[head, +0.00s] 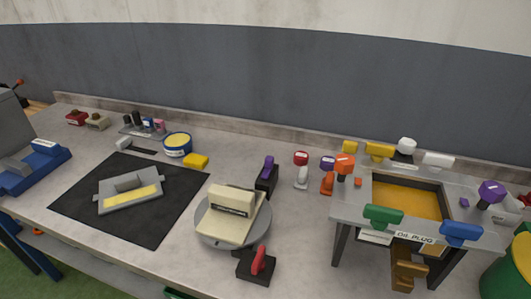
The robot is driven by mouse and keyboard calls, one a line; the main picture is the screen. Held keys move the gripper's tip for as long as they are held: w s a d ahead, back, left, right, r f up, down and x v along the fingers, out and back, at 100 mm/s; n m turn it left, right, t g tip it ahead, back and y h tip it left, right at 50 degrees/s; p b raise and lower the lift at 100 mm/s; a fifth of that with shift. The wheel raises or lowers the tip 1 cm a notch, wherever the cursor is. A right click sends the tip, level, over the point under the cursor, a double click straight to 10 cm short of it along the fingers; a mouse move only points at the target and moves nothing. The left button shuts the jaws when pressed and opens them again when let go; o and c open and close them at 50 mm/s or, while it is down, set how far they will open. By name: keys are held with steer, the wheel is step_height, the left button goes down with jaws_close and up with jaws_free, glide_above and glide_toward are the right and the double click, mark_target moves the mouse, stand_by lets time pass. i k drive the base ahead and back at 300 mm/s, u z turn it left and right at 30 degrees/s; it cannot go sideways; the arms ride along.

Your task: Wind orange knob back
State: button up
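An orange knob (344,163) stands upright on a post at the back left corner of a grey raised frame (349,207) on the right of the bench. An orange-red handled piece (327,183) stands just left of it, close by. Nothing covers the orange knob's top. My gripper is not in view.
The frame also carries a purple knob (491,191) and green (383,216), blue (460,233) and yellow (379,151) blocks. A round turntable (232,233) with a cream block stands left of it. A black mat (90,215) lies farther left.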

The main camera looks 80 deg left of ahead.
mark_target(344, 163)
steer(key=u, duration=4.15)
steer(key=i, duration=0.15)
steer(key=z, duration=0.05)
